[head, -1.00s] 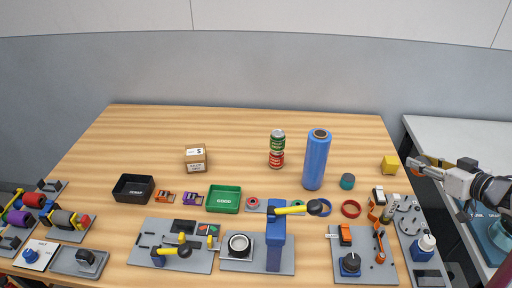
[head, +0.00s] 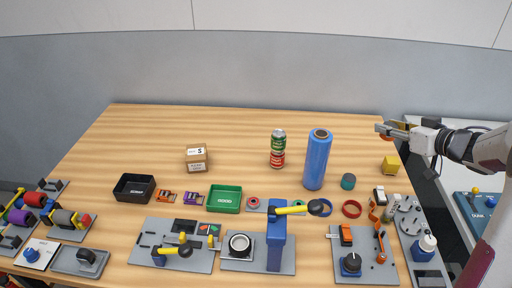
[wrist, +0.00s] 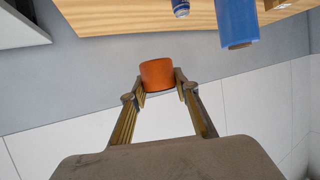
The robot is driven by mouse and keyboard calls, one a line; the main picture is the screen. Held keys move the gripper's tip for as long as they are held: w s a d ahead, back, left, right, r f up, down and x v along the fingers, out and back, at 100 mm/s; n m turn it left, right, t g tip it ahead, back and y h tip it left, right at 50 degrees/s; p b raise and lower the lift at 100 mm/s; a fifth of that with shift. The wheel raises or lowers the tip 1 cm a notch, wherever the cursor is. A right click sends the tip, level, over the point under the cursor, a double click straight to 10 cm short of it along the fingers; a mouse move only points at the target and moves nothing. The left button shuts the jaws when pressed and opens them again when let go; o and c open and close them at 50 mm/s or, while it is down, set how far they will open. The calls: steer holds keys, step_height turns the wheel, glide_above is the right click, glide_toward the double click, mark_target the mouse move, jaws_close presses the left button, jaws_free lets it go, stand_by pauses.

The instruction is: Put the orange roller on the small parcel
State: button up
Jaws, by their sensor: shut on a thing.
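My gripper (head: 387,131) is at the right end of the table in the head view, raised above the table's far right corner. It is shut on the orange roller (wrist: 158,75), which shows clearly between the two fingertips in the wrist view. The small parcel (head: 196,158) is a brown box with a white label marked S. It sits on the table left of centre, well to the left of my gripper, with nothing on top.
The table behind the parcel is clear.

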steer(key=w+a+n+y, duration=0.1)
steer(key=w+a, duration=0.2)
steer(key=a, duration=0.5)
steer(key=w+a, duration=0.4)
steer(key=a, duration=0.3)
steer(key=n+g+y, duration=0.2)
steer(key=n+y, duration=0.1)
glide_above(194, 157)
steer(key=shift+s+f, duration=0.1)
steer(key=shift+f, duration=2.4)
steer(key=shift+g+h, duration=0.3)
steer(key=shift+f, duration=3.15)
steer(key=shift+f, duration=1.85)
